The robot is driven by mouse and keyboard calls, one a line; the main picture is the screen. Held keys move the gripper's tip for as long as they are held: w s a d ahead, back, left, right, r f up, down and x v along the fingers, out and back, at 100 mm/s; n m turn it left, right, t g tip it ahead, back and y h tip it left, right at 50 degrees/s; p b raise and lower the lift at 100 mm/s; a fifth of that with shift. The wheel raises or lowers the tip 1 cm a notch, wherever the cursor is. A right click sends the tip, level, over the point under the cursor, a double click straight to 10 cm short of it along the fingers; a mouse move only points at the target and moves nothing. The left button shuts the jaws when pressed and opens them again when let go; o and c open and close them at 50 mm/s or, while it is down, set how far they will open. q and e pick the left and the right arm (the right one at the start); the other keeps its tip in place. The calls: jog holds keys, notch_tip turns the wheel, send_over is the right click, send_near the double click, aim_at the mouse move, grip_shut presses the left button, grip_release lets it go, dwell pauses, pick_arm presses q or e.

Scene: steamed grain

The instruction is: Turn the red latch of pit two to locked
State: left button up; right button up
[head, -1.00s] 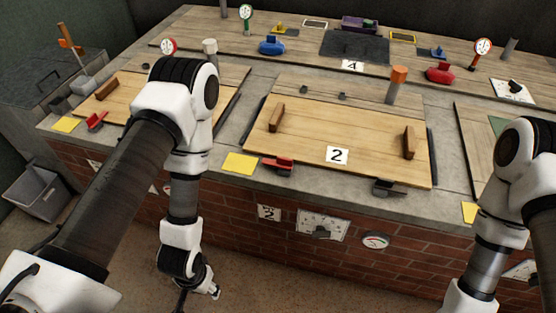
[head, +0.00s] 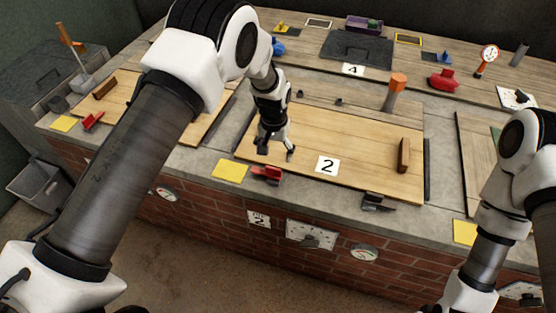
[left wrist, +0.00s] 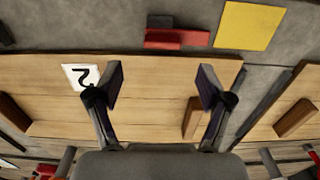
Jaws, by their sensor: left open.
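The red latch of pit two (head: 267,174) sits on the grey counter at the front left edge of the wooden lid (head: 345,135) marked 2. In the left wrist view the latch (left wrist: 177,38) lies at the top, beside the yellow card, apart from my fingers. My left gripper (head: 276,150) is over the left part of the lid, behind the latch, pointing down. In the left wrist view the left gripper (left wrist: 160,85) is open, with nothing between its fingers. My right gripper is out of view; only the right arm shows.
A yellow card (head: 230,170) lies left of the latch. A brown handle (head: 403,155) stands on the lid's right side, and a dark bracket (head: 376,202) is at its front right. An orange-topped post (head: 396,92) rises behind. Another red latch (head: 93,121) is far left.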

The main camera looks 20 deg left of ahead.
aim_at(273, 168)
pick_arm(q)
jog(key=shift+s+a+f, duration=0.1)
jog(key=shift+s+a, duration=0.05)
jog(key=shift+s, duration=0.05)
jog(key=f, duration=0.6)
jog(key=shift+w+f+p, duration=0.25)
jog(key=shift+p, duration=0.1)
jog(key=shift+s+f, duration=0.15)
jog(key=shift+f, duration=0.25)
grip_shut()
